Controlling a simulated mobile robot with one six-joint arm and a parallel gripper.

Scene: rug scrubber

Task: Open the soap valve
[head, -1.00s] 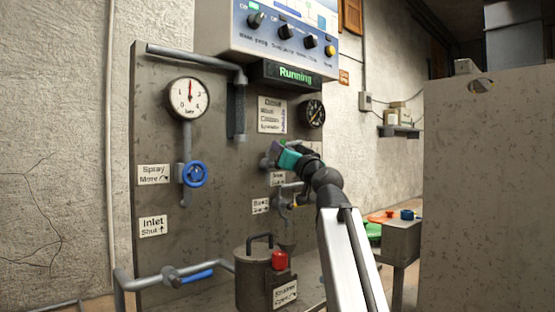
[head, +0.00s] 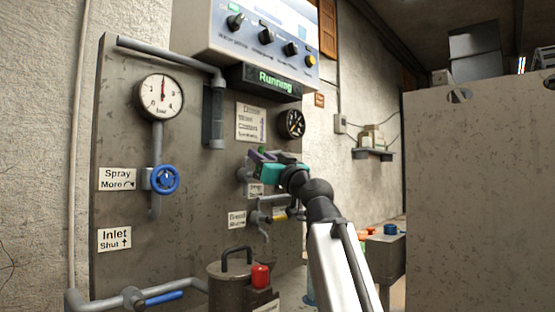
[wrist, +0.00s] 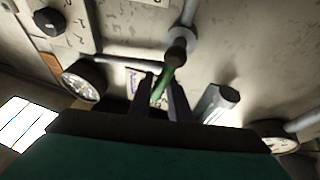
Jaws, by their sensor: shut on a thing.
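The soap valve appears to be the one with the green handle (head: 262,150), on a grey pipe in the right part of the panel. Its sign, just below, is partly covered and too small to read surely. My gripper (head: 258,157) reaches it from the lower right, its teal body covering part of the valve. In the wrist view the green handle (wrist: 164,84) runs between the two dark fingers (wrist: 160,98) of my gripper, which are shut on it. The handle meets a round grey pipe fitting (wrist: 180,46).
A blue handwheel (head: 165,180) and a pressure gauge (head: 160,96) are on the panel's left. A small black gauge (head: 291,124) is above my gripper. A yellow-handled valve (head: 280,217) is close below it. A tank with a red cap (head: 261,276) stands at the bottom. A large grey block (head: 480,200) fills the right.

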